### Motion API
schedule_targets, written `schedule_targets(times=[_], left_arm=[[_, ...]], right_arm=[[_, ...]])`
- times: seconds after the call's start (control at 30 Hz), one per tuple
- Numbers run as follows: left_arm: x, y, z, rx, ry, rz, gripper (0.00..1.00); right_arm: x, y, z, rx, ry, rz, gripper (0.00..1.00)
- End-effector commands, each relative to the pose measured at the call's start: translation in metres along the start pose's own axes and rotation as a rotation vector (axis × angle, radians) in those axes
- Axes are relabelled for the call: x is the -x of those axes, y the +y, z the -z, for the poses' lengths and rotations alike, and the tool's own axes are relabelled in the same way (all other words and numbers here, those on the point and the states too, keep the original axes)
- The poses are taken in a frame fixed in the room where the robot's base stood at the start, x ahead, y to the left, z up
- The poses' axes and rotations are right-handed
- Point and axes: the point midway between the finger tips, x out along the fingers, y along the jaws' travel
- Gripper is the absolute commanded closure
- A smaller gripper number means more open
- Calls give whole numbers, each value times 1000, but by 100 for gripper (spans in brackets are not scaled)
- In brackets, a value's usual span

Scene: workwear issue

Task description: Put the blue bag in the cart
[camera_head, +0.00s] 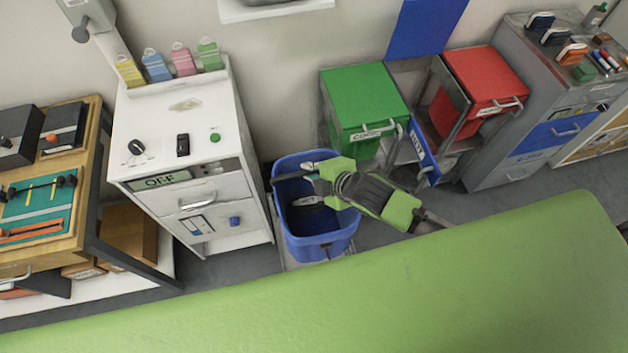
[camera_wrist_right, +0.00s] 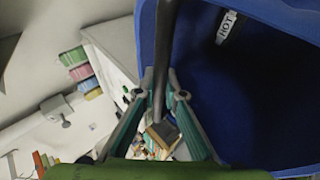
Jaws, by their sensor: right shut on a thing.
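The blue bag (camera_head: 335,243) is open-topped and roughly upright, right of the white cabinet. Whether it is lifted or resting on the pale surface under it, I cannot tell. In the right wrist view the fingers (camera_wrist_right: 160,90) close on a dark strip beside the blue wall (camera_wrist_right: 240,95), and a white tag shows inside. The cart (camera_head: 437,167) stands to the right, with a gap between its green-lidded and red-lidded sections and a blue lid (camera_head: 424,28) raised behind. My left gripper is not in view.
The white cabinet (camera_head: 180,112) is close left of the bag. The green section (camera_head: 364,98) and red section (camera_head: 484,85) flank the cart's gap. A grey cabinet (camera_head: 545,135) stands further right. A large green surface (camera_head: 400,290) fills the foreground.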

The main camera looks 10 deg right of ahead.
Motion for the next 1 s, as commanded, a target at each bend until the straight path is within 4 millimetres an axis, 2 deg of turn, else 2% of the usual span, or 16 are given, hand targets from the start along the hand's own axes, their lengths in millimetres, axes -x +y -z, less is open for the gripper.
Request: schedule_targets(times=[0.03, 0.4, 0.77, 1.0], left_arm=[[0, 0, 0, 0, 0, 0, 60], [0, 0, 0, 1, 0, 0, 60], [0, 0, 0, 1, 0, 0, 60], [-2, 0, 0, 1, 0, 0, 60]], right_arm=[[-3, 6, 0, 0, 2, -6, 100], [-21, 23, -6, -1, 2, -5, 100], [-38, 2, -11, -2, 1, -2, 100], [-58, -19, -17, -2, 2, -3, 100]])
